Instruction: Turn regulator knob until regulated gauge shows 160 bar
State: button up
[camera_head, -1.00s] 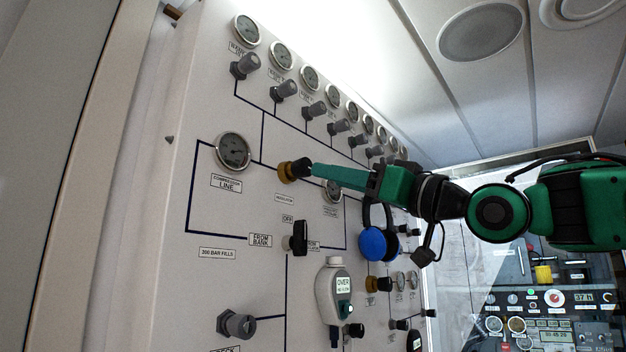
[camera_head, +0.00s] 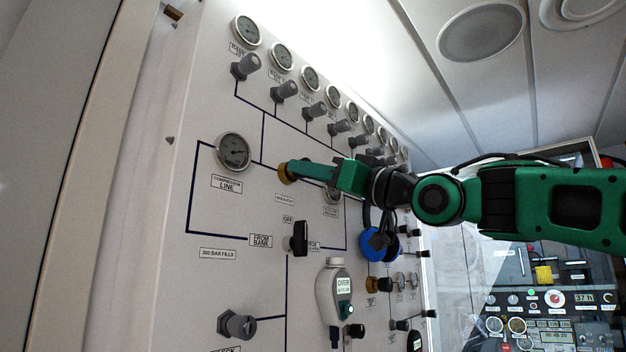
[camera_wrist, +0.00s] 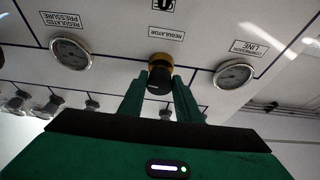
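The regulator knob, black with a yellow collar (camera_wrist: 159,74), sits on the panel under the REGULATOR label in the wrist view. My gripper (camera_wrist: 160,84) has one green finger on each side of it; I cannot tell if they touch it. In the head view my gripper (camera_head: 291,171) reaches the panel, covering the black part and leaving some of the yellow collar (camera_head: 284,173) showing. The regulated pressure gauge (camera_wrist: 70,54) is left of the knob in the wrist view; its needle is too small to read. In the head view my gripper partly hides this gauge (camera_head: 332,194).
The compressor line gauge (camera_head: 233,152) sits beside the knob; it also shows in the wrist view (camera_wrist: 233,74). A black selector handle (camera_head: 299,238), a blue round item (camera_head: 378,244) and a flowmeter-like unit (camera_head: 334,295) protrude below. A row of gauges and grey knobs lies above.

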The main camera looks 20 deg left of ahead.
jog(key=shift+m, duration=0.4)
jog(key=shift+c, duration=0.3)
jog(key=shift+m+t+h, duration=0.5)
jog(key=shift+m+t, duration=0.35)
jog(key=shift+m, duration=0.6)
jog(key=shift+m+t+h, duration=0.5)
jog(key=shift+m+t, duration=0.35)
jog(key=shift+m, duration=0.6)
jog(key=shift+w+d, duration=0.1)
jog(key=o, duration=1)
